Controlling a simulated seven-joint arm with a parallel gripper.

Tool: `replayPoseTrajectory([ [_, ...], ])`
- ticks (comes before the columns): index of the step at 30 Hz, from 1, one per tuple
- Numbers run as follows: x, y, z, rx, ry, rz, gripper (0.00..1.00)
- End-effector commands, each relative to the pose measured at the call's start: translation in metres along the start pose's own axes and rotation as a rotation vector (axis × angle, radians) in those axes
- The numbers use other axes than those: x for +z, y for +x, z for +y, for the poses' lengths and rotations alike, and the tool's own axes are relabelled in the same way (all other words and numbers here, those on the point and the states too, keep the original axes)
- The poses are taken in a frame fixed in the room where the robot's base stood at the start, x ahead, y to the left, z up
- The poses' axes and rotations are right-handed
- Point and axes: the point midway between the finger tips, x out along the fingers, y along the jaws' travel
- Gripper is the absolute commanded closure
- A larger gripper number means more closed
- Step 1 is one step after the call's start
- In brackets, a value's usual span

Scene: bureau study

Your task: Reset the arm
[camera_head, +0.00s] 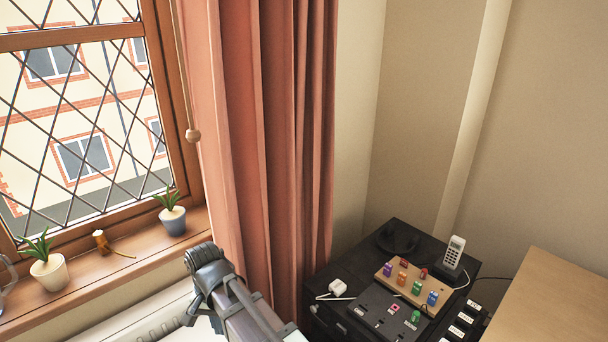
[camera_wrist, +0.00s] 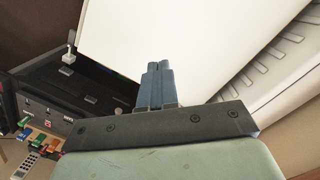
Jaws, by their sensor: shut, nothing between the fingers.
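My gripper (camera_wrist: 158,68) shows in the wrist view with its two blue-grey fingers pressed together and nothing between them. Ahead of the fingertips is a plain white surface. In the head view my arm rises at the bottom centre, in front of the windowsill and the curtain. My fingers cannot be made out in the head view.
A wooden desk (camera_head: 550,300) stands right. Potted plants (camera_head: 172,220) stand on the windowsill. A pink curtain (camera_head: 265,130) hangs behind my arm.

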Motion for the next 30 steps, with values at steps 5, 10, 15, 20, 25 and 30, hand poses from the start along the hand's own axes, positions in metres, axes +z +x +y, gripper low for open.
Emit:
replayPoseTrajectory([
  [5, -0.061, 0.024, 0.061, 0.074, -0.089, 0.034, 1.0],
  [10, -0.101, 0.06, 0.126, 0.147, -0.173, 0.027, 1.0],
  [15, -0.112, 0.112, 0.179, 0.181, -0.217, -0.022, 1.0],
  [20, -0.105, 0.16, 0.213, 0.18, -0.221, -0.075, 1.0],
  [25, -0.089, 0.208, 0.244, 0.168, -0.211, -0.131, 1.0],
  [30, -0.067, 0.254, 0.273, 0.151, -0.197, -0.188, 1.0],
])
